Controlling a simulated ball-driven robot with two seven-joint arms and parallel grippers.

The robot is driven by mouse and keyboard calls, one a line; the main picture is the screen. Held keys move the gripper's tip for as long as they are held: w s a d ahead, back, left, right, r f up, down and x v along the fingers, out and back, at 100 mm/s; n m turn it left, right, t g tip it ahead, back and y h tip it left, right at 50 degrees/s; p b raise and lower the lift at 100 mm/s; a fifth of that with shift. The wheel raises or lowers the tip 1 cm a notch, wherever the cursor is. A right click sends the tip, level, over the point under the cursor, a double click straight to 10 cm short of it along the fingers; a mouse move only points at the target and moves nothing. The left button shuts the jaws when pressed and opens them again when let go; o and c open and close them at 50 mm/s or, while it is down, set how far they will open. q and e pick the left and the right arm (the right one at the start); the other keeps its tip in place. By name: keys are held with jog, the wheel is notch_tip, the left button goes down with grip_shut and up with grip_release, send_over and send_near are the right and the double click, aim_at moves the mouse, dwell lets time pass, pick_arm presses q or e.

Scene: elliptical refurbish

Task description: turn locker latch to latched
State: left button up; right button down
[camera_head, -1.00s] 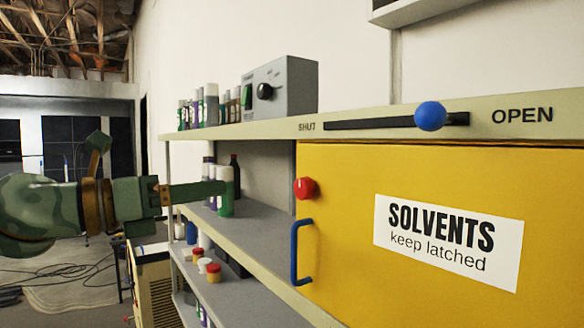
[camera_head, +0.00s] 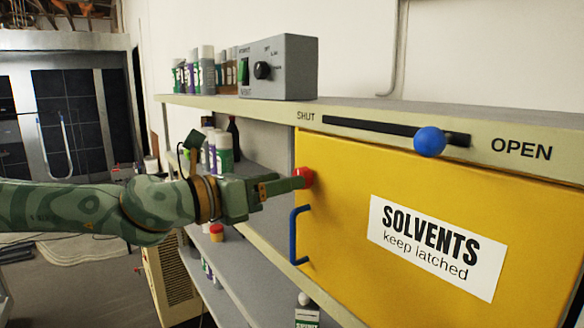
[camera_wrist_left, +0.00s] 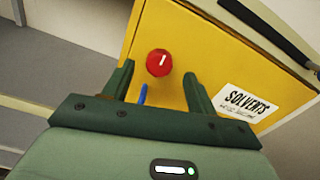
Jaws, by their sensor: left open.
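The yellow locker door (camera_head: 440,200) bears a "SOLVENTS keep latched" label (camera_head: 437,248). Its red round latch knob (camera_head: 308,177) sits at the door's upper left, above the blue handle (camera_head: 294,236). My left gripper (camera_head: 300,180) is at the knob in the head view and partly covers it. In the left wrist view the gripper (camera_wrist_left: 158,85) is open, and the red knob (camera_wrist_left: 159,63) shows between and just beyond the two fingers, with a short white mark on its face. I cannot tell whether a finger touches it. My right gripper is not in view.
A blue ball slider (camera_head: 430,142) sits near the OPEN end of a slot above the door. A grey control box (camera_head: 290,68) and several bottles stand on the top shelf (camera_head: 215,104). Lower shelves hold more bottles and jars.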

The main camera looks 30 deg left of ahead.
pick_arm(q)
jog(key=shift+x, duration=1.75)
jog(key=shift+a, duration=0.1)
jog(key=c, duration=1)
